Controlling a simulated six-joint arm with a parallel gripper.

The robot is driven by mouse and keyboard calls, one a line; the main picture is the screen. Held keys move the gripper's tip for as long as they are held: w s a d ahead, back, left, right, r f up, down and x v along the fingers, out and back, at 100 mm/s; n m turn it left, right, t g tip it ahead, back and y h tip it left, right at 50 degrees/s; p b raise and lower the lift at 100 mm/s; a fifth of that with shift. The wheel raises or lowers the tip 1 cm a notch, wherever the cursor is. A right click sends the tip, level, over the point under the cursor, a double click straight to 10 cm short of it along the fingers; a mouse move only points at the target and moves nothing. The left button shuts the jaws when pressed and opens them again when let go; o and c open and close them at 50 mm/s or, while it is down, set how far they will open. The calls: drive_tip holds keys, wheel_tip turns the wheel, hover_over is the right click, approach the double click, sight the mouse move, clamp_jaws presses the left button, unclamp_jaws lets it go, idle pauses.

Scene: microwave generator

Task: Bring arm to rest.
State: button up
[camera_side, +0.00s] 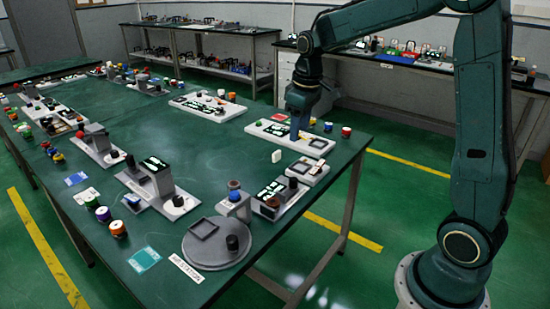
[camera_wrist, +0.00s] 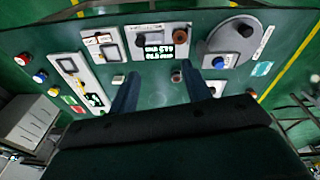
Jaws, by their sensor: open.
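My gripper (camera_side: 295,135) hangs from my dark green arm over the right part of the green table (camera_side: 210,150), with its fingers pointing down. In the side view it overlaps a white panel (camera_side: 318,144) near the table's right edge; I cannot tell the exact height between them. In the wrist view the two blue fingers of my gripper (camera_wrist: 159,69) stand apart with nothing between them, and bare green tabletop shows in the gap. The wide dark body of my gripper hides the lower part of that view.
A round grey plate (camera_side: 216,243) lies at the table's near corner. A grey unit with a display (camera_wrist: 158,41) sits beyond the fingertips. A small white block (camera_side: 277,156) stands near the gripper. Several buttons and modules line the table's edges. The floor at right is open.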

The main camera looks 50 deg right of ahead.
drive_tip(key=s+a+r+t, duration=0.2)
drive_tip(key=s+a+r, duration=0.5)
drive_tip(key=s, duration=0.4)
drive_tip(key=s+a+f+m+t, duration=0.1)
drive_tip(key=s+a, duration=0.3)
drive_tip(key=s, duration=0.8)
drive_tip(key=shift+f+m+t, duration=0.3)
drive_tip(key=shift+m+t, duration=0.1)
drive_tip(key=shift+t, duration=0.1)
